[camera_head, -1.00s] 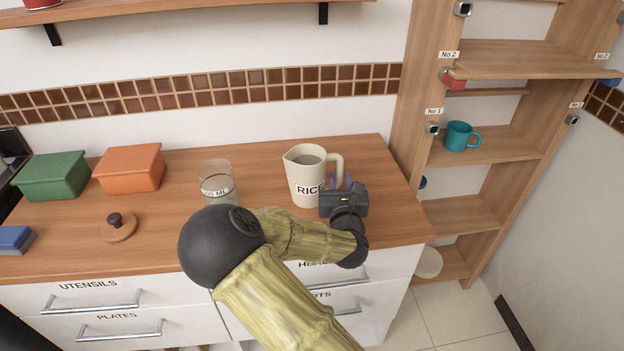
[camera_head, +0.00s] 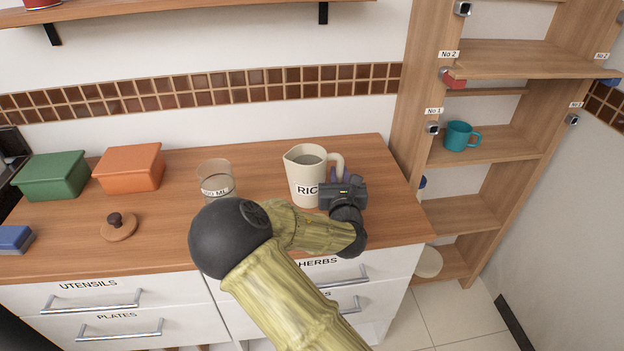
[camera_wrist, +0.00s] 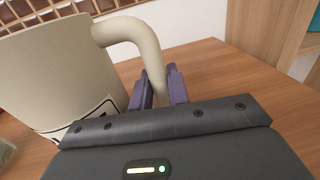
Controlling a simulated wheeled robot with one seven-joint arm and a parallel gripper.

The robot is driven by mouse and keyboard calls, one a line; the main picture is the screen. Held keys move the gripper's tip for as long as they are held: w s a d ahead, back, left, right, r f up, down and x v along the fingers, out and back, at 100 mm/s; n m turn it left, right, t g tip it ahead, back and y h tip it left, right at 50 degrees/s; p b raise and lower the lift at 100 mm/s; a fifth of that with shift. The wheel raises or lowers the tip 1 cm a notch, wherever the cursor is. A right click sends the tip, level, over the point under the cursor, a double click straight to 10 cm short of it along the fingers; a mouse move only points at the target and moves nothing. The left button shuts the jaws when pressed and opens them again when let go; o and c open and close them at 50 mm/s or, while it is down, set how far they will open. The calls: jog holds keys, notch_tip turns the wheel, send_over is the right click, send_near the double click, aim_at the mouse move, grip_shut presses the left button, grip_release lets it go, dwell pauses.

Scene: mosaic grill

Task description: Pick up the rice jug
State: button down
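The rice jug (camera_head: 305,171) is cream, upright on the wooden counter, with a black-edged RICE label on its front and its handle on the right. In the wrist view its body (camera_wrist: 60,70) fills the left side and its handle (camera_wrist: 138,35) curves down between my purple fingers. My gripper (camera_head: 341,176) is at the handle, right of the jug body. In the wrist view the gripper (camera_wrist: 160,88) has one finger on each side of the handle, close against it, and looks shut on it. The jug's base is partly hidden.
A clear measuring cup (camera_head: 216,178) stands left of the jug. Farther left are an orange box (camera_head: 130,168), a green box (camera_head: 52,177) and a round wooden lid (camera_head: 118,228). A shelf unit (camera_head: 490,145) with a teal mug (camera_head: 458,136) stands at right.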

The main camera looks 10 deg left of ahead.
jog(key=shift+r, duration=0.1)
notch_tip(320, 180, up, 10)
jog(key=shift+p, duration=0.85)
jog(key=shift+a, duration=0.1)
